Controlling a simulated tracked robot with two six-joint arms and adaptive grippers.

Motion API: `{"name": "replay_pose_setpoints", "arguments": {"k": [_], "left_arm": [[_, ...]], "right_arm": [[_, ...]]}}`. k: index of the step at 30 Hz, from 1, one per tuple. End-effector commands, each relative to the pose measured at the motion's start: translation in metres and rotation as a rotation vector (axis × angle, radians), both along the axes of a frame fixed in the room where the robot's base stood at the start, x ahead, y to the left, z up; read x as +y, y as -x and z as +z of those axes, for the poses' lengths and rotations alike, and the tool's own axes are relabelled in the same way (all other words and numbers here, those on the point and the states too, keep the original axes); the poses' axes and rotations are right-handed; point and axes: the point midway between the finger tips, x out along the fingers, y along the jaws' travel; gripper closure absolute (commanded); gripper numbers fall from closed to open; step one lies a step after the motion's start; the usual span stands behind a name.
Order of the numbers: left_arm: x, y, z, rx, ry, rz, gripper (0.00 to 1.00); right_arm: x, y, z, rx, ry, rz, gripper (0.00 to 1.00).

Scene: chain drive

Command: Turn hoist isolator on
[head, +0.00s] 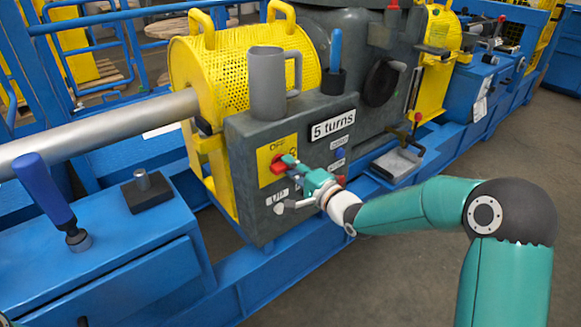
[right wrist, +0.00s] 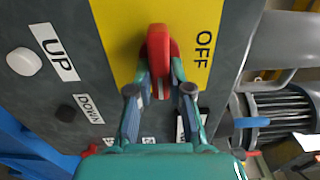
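The hoist isolator is a red rotary handle (right wrist: 158,52) on a yellow plate (right wrist: 118,20) marked OFF. In the head view the red handle (head: 278,165) sits on the yellow plate (head: 265,155) on the grey panel's front, partly hidden by my gripper. My right gripper (head: 291,163) reaches it from the lower right. In the right wrist view its two fingers (right wrist: 160,72) lie on either side of the red handle and appear to touch it. The handle's grip runs lengthwise between them. The ON marking cannot be read. My left gripper is not in view.
The grey panel (head: 240,175) also carries a white UP button (right wrist: 24,61), a black DOWN button (right wrist: 66,113) and a "5 turns" label (head: 332,125). A grey jug (head: 267,85) stands on top. A blue-handled tool (head: 45,190) stands on the blue bench at left.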

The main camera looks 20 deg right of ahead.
Motion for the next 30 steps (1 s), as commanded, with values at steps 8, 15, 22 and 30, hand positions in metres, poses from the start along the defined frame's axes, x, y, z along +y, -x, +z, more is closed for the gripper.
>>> {"name": "replay_pose_setpoints", "arguments": {"k": [8,15,22,30], "left_arm": [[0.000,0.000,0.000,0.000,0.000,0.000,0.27],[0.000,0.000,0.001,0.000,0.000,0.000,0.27],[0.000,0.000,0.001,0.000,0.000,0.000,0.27],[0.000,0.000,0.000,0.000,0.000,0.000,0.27]], "right_arm": [[-0.001,0.000,-0.002,0.004,-0.001,-0.003,0.56],[-0.002,0.003,-0.001,0.003,0.001,-0.001,0.56],[-0.012,0.029,-0.001,0.003,0.001,-0.003,0.56],[-0.031,0.080,-0.002,0.005,0.002,-0.005,0.56]]}}
